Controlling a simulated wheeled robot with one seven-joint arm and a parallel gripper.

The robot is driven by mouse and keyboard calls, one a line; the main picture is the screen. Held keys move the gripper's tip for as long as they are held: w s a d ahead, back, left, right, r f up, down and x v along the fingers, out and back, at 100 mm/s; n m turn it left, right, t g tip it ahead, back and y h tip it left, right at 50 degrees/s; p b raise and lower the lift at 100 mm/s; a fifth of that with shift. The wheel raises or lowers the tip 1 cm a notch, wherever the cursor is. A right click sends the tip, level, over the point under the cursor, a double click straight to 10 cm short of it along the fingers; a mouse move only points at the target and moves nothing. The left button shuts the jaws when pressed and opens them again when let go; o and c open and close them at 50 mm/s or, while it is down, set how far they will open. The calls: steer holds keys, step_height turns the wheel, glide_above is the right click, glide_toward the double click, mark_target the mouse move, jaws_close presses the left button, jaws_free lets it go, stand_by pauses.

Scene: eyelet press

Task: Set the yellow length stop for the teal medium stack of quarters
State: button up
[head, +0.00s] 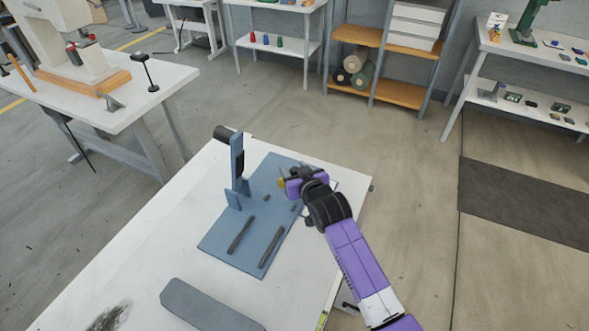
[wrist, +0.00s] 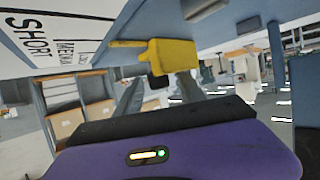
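The yellow length stop (wrist: 172,55) hangs from the blue plate at the top of the wrist view, with a small dark part below it. In the head view only a bit of yellow (head: 282,184) shows beside my gripper (head: 289,182), at the plate's right side. In the wrist view my gripper (wrist: 157,88) has its two grey fingers apart, close to the stop, with the dark part between them. I cannot tell whether they touch it. A white label board (wrist: 60,45) reads SHORT and MEDIUM, with a third word cut off. I cannot make out a teal stack of quarters.
The blue base plate (head: 222,247) lies on the white table (head: 150,255), carrying a blue upright (head: 237,160) and two dark bars (head: 270,248). A grey-blue slab (head: 205,306) lies at the front. Floor is clear right of the table.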

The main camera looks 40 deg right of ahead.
steer(key=shift+s, duration=0.15)
steer(key=v, duration=0.7)
steer(key=shift+r+b, duration=0.1)
steer(key=shift+b, duration=0.25)
steer(key=shift+s+a+r, duration=0.1)
steer(key=shift+s+a, duration=0.05)
steer(key=shift+s, duration=0.05)
